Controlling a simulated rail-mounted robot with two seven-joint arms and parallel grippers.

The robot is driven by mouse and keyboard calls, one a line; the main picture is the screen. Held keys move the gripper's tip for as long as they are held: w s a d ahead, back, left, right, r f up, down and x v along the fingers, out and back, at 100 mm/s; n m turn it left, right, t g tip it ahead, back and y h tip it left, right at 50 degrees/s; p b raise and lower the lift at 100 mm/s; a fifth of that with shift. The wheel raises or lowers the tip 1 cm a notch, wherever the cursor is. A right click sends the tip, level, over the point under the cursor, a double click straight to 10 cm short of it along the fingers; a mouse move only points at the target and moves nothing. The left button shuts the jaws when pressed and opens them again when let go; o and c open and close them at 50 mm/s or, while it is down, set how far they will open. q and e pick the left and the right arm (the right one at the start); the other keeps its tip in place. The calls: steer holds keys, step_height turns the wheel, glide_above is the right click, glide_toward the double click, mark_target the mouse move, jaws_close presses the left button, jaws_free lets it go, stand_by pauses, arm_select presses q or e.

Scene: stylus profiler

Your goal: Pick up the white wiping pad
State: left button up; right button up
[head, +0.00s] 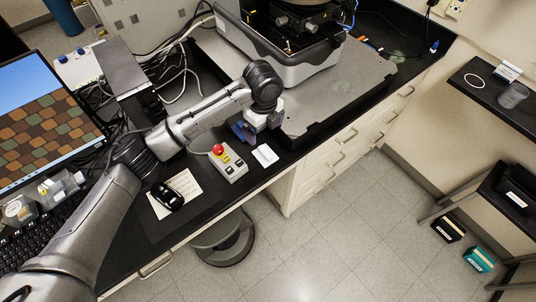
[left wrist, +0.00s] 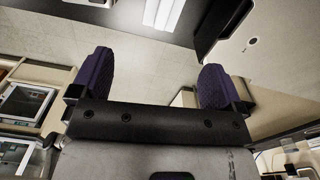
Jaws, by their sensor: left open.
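The white wiping pad (head: 265,155) lies flat on the black bench top near its front edge, in the head view. My left gripper (head: 242,132) is just behind it and to the left, with its purple fingertips apart from the pad. In the left wrist view the two purple fingers of my left gripper (left wrist: 156,85) stand wide apart with nothing between them. The pad does not show in the left wrist view. My right gripper is in neither view.
A control box (head: 229,163) with a red button sits left of the pad. The profiler (head: 290,45) stands behind on a grey plate (head: 340,88). Drawers and open floor lie in front.

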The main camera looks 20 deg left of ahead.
mark_target(265, 151)
arm_select(q)
steer(key=shift+m, duration=0.6)
step_height(265, 151, down, 9)
steer(key=shift+r+b, duration=0.2)
steer(key=shift+b, duration=0.2)
steer(key=shift+w+f, duration=0.15)
steer(key=shift+f, duration=1.2)
steer(key=shift+w+f, duration=0.1)
steer(key=shift+f, duration=1.2)
steer(key=shift+c, duration=0.2)
steer(key=c, duration=1)
steer(key=shift+o, duration=0.2)
steer(key=shift+r, duration=0.1)
